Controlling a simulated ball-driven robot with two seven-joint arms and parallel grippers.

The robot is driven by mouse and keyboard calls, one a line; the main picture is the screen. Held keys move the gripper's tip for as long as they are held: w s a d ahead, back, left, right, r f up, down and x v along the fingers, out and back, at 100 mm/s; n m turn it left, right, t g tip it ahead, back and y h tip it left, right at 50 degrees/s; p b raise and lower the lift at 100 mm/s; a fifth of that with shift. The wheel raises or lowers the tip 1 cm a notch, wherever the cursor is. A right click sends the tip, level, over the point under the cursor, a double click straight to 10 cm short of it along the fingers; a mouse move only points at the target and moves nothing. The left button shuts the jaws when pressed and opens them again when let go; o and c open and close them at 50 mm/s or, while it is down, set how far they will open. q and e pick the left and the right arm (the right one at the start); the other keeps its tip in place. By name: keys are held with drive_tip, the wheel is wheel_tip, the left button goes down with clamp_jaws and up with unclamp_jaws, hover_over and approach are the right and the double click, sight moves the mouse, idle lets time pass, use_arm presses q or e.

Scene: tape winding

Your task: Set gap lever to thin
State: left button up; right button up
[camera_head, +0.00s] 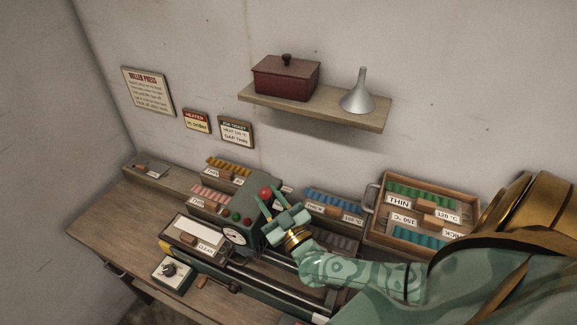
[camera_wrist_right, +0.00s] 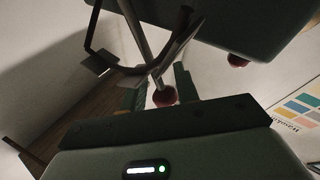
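The gap lever is a metal rod with a red ball knob (camera_head: 265,192) on the green roller press (camera_head: 262,222). The knob also shows in the right wrist view (camera_wrist_right: 164,97), at the end of its rod. My right gripper (camera_head: 271,199) reaches to the press from the right, its fingers open. In the right wrist view the knob lies between the two green fingers, with a small gap visible on the left side. I cannot tell whether either finger touches it. My left gripper is not in view.
A job ticket (camera_head: 236,131) on the wall reads gap thin. Labelled trays of coloured rolls, including a wooden crate (camera_head: 373,205), stand behind and right of the press. A dial box (camera_head: 172,274) sits in front. A shelf (camera_head: 315,109) holds a red box and a funnel.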

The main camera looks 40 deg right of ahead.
drive_tip(key=b+v, duration=0.2)
drive_tip(key=v, duration=1.2)
drive_tip(key=shift+a, duration=0.25)
drive_tip(key=shift+s, duration=0.1)
